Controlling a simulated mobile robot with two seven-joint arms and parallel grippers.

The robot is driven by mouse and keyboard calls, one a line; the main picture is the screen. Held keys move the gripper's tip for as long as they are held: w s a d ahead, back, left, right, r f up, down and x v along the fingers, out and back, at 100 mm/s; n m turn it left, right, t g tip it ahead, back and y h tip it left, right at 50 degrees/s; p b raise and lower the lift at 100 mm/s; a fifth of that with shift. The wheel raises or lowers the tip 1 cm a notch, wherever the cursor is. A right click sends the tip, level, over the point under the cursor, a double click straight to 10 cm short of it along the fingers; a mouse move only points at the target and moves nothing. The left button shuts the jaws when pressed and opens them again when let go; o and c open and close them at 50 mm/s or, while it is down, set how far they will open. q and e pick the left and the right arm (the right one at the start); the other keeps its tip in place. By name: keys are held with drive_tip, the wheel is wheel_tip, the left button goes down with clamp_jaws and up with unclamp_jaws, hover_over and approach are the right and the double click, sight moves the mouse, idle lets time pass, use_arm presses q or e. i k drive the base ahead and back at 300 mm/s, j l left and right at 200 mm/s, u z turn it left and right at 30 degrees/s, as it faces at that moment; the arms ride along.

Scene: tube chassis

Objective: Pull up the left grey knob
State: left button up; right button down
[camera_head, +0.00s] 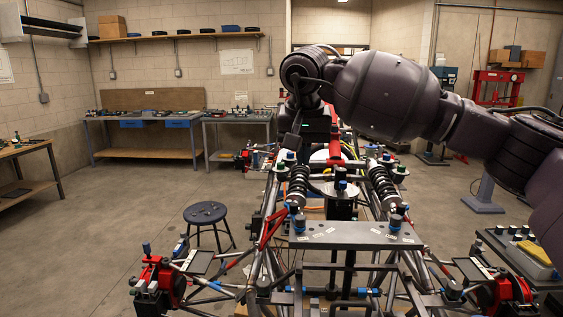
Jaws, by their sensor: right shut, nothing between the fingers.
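A bench-like grey plate (350,238) lies across the front of the tube chassis. Smaller capped knobs (290,157) sit by the tops of the shock absorbers. I cannot tell for sure which is the left grey knob of the task. My right gripper (289,150) hangs down above the left shock absorber, behind and above the plate's left knob. It is shut and holds nothing. My left gripper is out of view.
Coil shock absorbers (381,184) and many tubes crowd the chassis. Red hub parts (160,280) stick out at its left front. A dark round stool (206,213) stands left of it. Workbenches (145,120) line the back wall.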

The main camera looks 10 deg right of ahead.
sight(395, 219)
drive_tip(key=k, duration=1)
